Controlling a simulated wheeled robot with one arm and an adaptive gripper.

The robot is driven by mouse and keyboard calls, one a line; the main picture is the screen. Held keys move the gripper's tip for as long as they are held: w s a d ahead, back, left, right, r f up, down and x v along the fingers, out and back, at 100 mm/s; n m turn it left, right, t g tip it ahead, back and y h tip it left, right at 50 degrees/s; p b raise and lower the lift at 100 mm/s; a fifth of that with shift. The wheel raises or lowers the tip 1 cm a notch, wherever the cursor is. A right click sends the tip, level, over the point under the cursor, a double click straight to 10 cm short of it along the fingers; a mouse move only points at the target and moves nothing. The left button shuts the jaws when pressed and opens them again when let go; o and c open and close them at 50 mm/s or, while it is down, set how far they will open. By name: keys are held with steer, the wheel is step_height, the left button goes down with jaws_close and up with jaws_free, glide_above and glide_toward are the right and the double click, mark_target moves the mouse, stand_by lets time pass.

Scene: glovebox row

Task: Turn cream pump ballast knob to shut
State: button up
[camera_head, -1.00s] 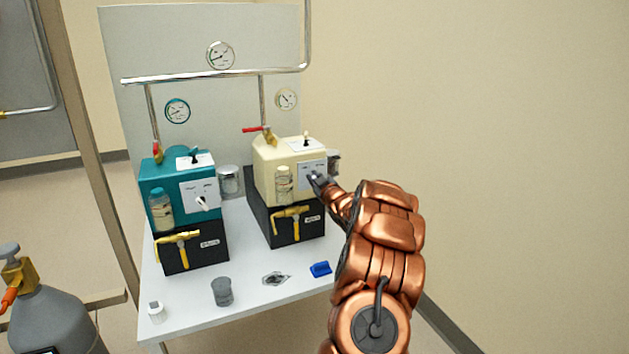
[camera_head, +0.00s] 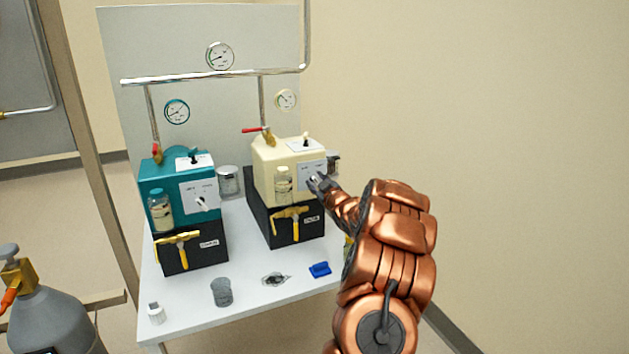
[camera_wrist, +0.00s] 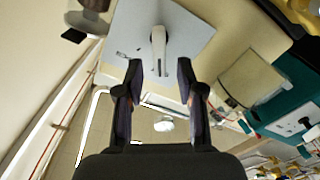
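The cream pump (camera_head: 266,160) stands on a black base at the right of the bench. Its grey front plate (camera_head: 307,171) is partly covered by my gripper (camera_head: 317,181), which hides the knob in the head view. In the wrist view the ballast knob (camera_wrist: 158,45) is a pale lever on the grey plate (camera_wrist: 190,32), nearly upright in the picture. My gripper (camera_wrist: 160,72) is open, its two dark fingertips on either side of the lever's lower end, with gaps showing. Whether the fingertips reach the lever's depth, I cannot tell.
A teal pump (camera_head: 180,190) with its own white knob stands left. Yellow taps and clear bottles are on both pump fronts. A grey cup (camera_head: 222,292), a white-capped item (camera_head: 156,313) and a blue piece (camera_head: 320,269) lie along the front. A gas cylinder (camera_head: 45,318) is lower left.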

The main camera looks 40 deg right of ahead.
steer(key=v, duration=0.9)
steer(key=shift+s, duration=0.3)
steer(key=shift+a, duration=0.1)
stand_by(0.4)
